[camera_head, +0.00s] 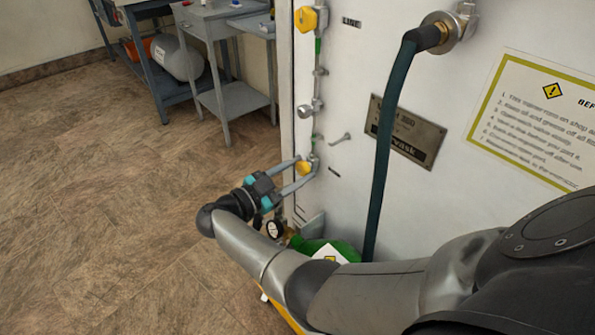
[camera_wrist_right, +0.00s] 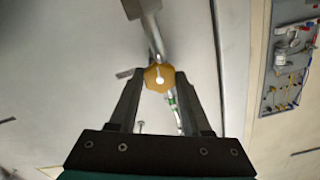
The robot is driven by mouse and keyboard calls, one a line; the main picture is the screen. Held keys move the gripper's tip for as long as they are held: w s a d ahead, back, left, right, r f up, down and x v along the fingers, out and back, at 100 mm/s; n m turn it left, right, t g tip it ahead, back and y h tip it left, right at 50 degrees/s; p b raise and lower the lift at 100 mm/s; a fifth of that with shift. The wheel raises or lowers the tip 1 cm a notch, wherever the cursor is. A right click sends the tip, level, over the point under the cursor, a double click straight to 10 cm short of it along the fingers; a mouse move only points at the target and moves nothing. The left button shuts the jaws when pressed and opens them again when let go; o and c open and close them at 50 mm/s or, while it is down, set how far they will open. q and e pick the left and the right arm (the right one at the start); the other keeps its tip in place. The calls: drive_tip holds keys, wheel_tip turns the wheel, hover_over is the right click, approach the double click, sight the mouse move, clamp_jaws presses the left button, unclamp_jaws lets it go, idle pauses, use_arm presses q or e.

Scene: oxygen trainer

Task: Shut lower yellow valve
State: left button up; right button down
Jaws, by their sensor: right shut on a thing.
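The lower yellow valve (camera_head: 304,168) is a small yellow knob on the pipe at the left side of the white panel (camera_head: 345,100). My right gripper (camera_head: 298,177) reaches it from the left, with its two fingers on either side of the knob. In the right wrist view the yellow knob (camera_wrist_right: 158,78) sits between the fingertips (camera_wrist_right: 159,76), and the gripper is shut on it. The upper yellow valve (camera_head: 306,19) is higher on the same pipe. My left gripper is not in view.
A dark green hose (camera_head: 387,140) hangs down the panel from a brass fitting. A green cylinder (camera_head: 335,248) and a pressure gauge (camera_head: 275,229) are below the valve, near my right arm. A grey cart (camera_head: 225,60) stands behind on the left. The floor at left is clear.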

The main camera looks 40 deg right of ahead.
drive_tip(key=shift+f+m+b, duration=0.15)
drive_tip(key=shift+m+b, duration=0.15)
drive_tip(key=shift+m, duration=0.9)
drive_tip(key=shift+s+m, duration=0.1)
drive_tip(key=shift+m, duration=0.2)
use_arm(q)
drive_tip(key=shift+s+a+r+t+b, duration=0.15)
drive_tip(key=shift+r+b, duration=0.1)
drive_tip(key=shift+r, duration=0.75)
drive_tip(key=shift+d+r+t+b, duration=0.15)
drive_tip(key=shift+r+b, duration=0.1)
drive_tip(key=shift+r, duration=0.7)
use_arm(e)
drive_tip(key=shift+m, duration=1.2)
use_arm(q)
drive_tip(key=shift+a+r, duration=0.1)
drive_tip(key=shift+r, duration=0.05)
use_arm(e)
drive_tip(key=shift+c, duration=2.1)
unclamp_jaws()
drive_tip(key=shift+o, duration=0.3)
